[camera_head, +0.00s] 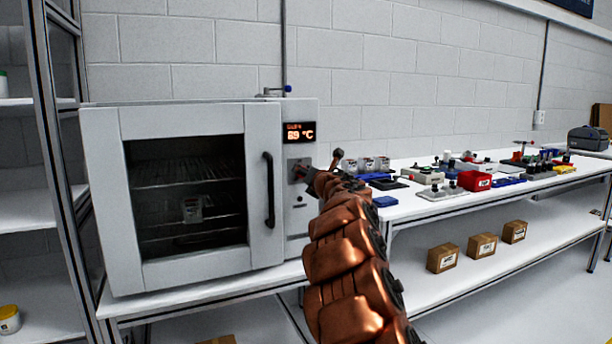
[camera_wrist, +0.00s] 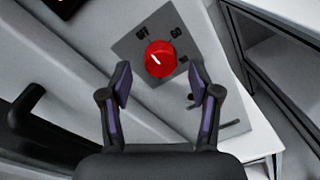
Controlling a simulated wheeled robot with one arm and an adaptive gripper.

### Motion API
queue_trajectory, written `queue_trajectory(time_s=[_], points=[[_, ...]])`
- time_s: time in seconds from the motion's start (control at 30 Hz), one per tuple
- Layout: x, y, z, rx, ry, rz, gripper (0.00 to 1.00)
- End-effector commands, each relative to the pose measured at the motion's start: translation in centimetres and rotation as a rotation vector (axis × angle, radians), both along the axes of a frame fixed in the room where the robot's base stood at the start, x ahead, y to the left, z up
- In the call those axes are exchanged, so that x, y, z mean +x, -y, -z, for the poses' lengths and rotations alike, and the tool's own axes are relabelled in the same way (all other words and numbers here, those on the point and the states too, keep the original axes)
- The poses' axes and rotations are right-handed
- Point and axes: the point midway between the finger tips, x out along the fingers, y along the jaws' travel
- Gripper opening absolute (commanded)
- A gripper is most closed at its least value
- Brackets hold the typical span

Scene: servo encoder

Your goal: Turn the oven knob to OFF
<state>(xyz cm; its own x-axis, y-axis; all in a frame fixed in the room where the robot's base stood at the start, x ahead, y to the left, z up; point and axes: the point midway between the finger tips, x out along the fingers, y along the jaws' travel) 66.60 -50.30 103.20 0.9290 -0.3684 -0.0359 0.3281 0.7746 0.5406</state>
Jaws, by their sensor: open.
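The oven (camera_head: 100,200) is a light grey box with a glass door on the bench at left. My gripper (camera_wrist: 160,76) is open, with one finger on either side of the knob in the picture; I see no contact. In the head view my gripper (camera_head: 308,176) is at the control panel, and the knob is hidden.
The oven display (camera_head: 299,132) glows orange and seems to read 89 °C. The black door handle (camera_head: 269,190) stands out left of my gripper. The white bench (camera_head: 420,207) at right holds several small parts and a red bin (camera_head: 474,181).

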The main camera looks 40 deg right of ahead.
Motion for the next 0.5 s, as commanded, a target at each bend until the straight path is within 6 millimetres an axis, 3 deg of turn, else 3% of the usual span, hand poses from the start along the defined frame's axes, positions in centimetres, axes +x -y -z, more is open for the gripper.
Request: queue_trajectory(time_s=[0.5], points=[[-5.2,-1.9,-0.2,0.002,0.001,0.004,0.62]])
